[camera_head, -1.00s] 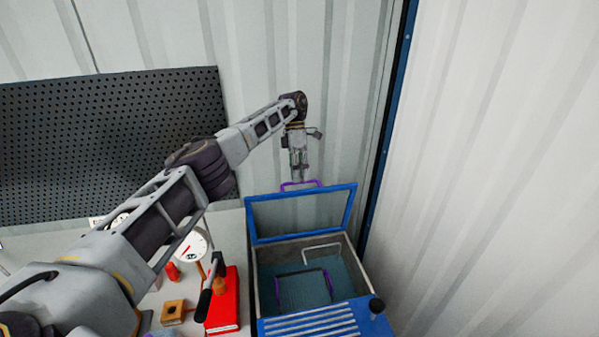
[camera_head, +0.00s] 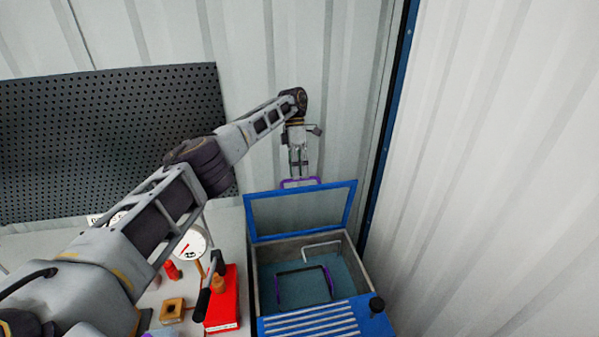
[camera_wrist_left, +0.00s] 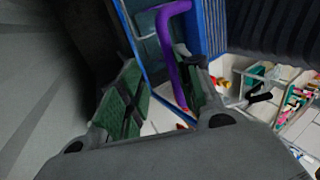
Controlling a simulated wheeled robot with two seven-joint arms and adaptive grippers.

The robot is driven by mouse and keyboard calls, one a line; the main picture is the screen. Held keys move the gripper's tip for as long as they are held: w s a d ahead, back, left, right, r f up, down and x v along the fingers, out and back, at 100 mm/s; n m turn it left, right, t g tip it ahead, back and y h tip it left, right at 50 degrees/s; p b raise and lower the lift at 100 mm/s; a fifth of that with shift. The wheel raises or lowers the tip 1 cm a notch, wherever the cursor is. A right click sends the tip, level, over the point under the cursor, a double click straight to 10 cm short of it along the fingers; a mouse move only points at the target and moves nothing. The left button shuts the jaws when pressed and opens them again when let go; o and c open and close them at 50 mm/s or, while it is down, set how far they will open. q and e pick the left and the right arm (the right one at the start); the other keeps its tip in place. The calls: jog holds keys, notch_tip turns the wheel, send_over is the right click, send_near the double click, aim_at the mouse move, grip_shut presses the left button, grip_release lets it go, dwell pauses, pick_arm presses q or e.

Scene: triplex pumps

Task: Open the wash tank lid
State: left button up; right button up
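The wash tank (camera_head: 352,265) stands at the lower centre of the head view. Its lid (camera_head: 250,217), a clear panel in a blue frame, stands raised at the tank's back edge, near the corrugated wall. A purple handle (camera_head: 316,180) is on the lid's upper edge and also shows in the left wrist view (camera_wrist_left: 172,60). My left gripper (camera_head: 299,173) is at this handle, above the lid. In the left wrist view its fingers (camera_wrist_left: 163,98) are apart, with the handle passing between them, nearer the right finger. I cannot tell whether they touch it. My right gripper is out of view.
A blue slatted panel (camera_head: 312,322) with a black knob (camera_head: 377,304) covers the tank's front. Walls are close behind and right.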

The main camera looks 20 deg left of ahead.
pick_arm(q)
notch_tip(320, 180, up, 9)
jog(key=shift+d+r, duration=0.15)
dwell(0.7)
jog(key=shift+s+r, duration=0.1)
jog(key=shift+s, duration=0.05)
dwell(0.7)
